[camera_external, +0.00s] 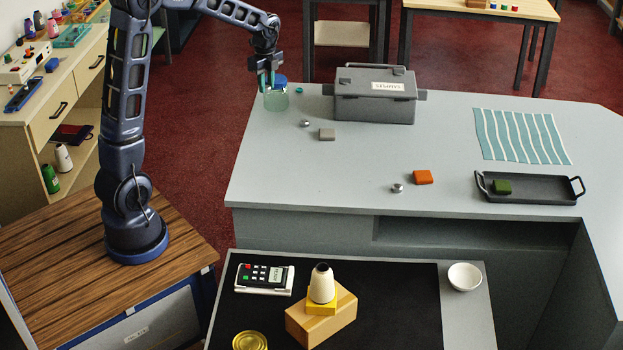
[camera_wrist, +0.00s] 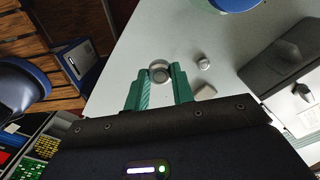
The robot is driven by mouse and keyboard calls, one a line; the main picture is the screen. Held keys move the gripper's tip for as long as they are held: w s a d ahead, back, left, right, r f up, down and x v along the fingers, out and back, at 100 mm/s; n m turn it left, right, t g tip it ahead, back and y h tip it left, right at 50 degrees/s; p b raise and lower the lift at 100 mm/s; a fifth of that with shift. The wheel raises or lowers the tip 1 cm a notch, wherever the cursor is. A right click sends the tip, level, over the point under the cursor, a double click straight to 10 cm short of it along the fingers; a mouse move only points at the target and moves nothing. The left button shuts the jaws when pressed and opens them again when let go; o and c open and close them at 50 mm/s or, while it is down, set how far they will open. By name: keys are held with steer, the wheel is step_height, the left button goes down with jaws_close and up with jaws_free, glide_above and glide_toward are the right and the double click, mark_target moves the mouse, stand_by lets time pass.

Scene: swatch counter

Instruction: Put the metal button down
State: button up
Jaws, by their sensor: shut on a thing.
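My gripper (camera_external: 266,80) is over the far left corner of the grey counter, at the jar with the blue lid, which it partly overlaps in the external view. In the wrist view its teal fingers (camera_wrist: 160,82) are shut on a round grey metal button (camera_wrist: 160,72), held at the fingertips. The external view does not show the held button clearly. One other silver button (camera_external: 305,123) lies on the counter and also shows in the wrist view (camera_wrist: 204,64). Another silver button (camera_external: 397,188) lies nearer the front edge.
The jar's blue lid (camera_external: 280,79) is close to my gripper. A grey block (camera_external: 327,134), a grey lidded box (camera_external: 375,94), an orange block (camera_external: 423,177), a black tray (camera_external: 545,192) with a green block, and a striped cloth (camera_external: 520,136) are on the counter. Its middle is clear.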

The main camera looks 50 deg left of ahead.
step_height(320, 180, up, 6)
steer(key=w+d+f+m, duration=0.2)
steer(key=d, duration=0.5)
steer(key=w+d+f+m, duration=0.2)
steer(key=d+m, duration=0.1)
steer(key=d, duration=0.5)
steer(key=m, duration=1.4)
glide_above(367, 283)
step_height(367, 283, down, 13)
step_height(367, 283, down, 20)
steer(key=shift+r, duration=0.1)
steer(key=o, duration=0.8)
steer(key=shift+o, duration=0.8)
